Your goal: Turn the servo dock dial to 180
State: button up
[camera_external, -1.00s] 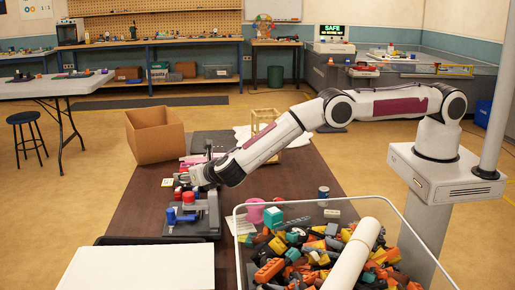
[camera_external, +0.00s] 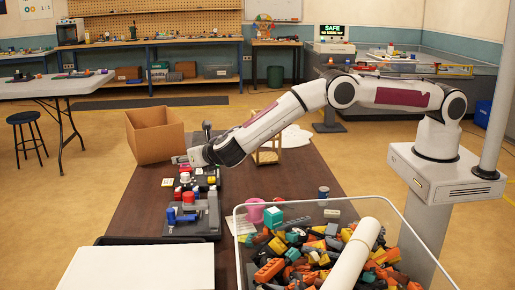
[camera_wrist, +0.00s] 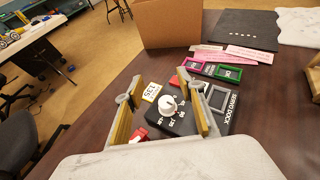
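The servo dock (camera_wrist: 178,122) is a dark box with its name printed on the right side in the wrist view. Its white round dial (camera_wrist: 168,105) has printed marks around it, too small to read surely, and I cannot tell where the dial points. A yellow-edged label (camera_wrist: 152,92) beside the dial seems to read 135. My gripper (camera_wrist: 158,80) is open, its two fingers wide apart with the dial seen between them and nothing held. In the external view my gripper (camera_external: 184,159) hangs above the row of devices, apart from them.
An open cardboard box (camera_external: 155,140) stands behind the devices. A clear bin of bricks (camera_external: 300,250) sits at the front. Pink strips (camera_wrist: 222,53) and framed small panels lie beyond the dock.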

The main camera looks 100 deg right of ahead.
aim_at(187, 175)
jog(key=shift+r, duration=1.95)
jog(key=shift+r, duration=0.1)
